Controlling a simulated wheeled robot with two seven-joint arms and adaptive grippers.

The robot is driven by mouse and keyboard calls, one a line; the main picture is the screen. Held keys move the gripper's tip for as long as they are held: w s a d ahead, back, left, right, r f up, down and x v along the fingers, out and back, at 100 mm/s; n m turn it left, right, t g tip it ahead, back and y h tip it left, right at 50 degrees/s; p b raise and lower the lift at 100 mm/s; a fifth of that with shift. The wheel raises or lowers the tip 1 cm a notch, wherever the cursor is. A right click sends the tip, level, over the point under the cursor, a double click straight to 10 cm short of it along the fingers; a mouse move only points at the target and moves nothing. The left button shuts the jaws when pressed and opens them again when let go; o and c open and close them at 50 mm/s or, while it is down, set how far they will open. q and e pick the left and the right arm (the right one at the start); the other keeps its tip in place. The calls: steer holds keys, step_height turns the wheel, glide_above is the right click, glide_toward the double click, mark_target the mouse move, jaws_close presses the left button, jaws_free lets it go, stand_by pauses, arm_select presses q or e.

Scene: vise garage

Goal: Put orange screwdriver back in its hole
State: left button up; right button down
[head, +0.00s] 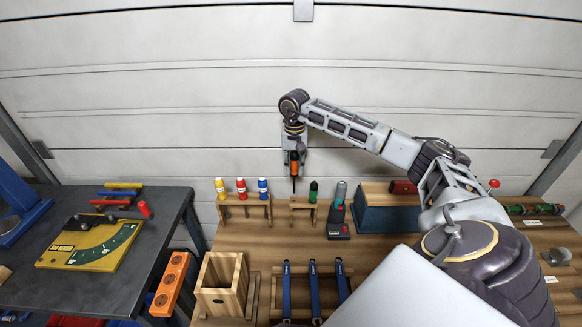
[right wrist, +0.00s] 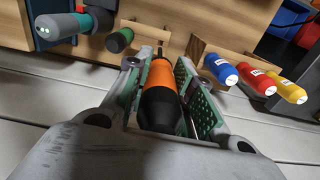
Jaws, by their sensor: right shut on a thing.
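The orange screwdriver (head: 294,158) has an orange and black handle and points down above the workbench. My right gripper (head: 294,153) is shut on its handle. In the right wrist view the screwdriver (right wrist: 160,92) sits between the two green-padded fingers of my right gripper (right wrist: 158,95). A small wooden rack (head: 300,203) stands below it and holds a green-handled screwdriver (head: 313,190). Which hole the shaft tip lines up with cannot be told. My left gripper is not in view.
Another wooden rack (head: 245,203) holds yellow, red and blue-handled tools. A cordless tool (head: 338,215) stands right of the screwdriver rack, beside a blue and wood box (head: 385,212). A wooden bin (head: 222,285) and blue-handled tools (head: 314,285) are nearer. A dark table (head: 140,265) is at left.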

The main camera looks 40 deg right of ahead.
mark_target(295, 173)
steer(key=shift+f, duration=0.25)
stand_by(0.4)
steer(key=shift+f+b, duration=0.75)
steer(key=shift+f, duration=0.35)
steer(key=shift+f+b, duration=0.35)
steer(key=shift+f, duration=0.1)
steer(key=shift+f+b, duration=1.45)
steer(key=shift+f, duration=0.85)
steer(key=shift+f+b, duration=0.95)
steer(key=shift+f, duration=0.55)
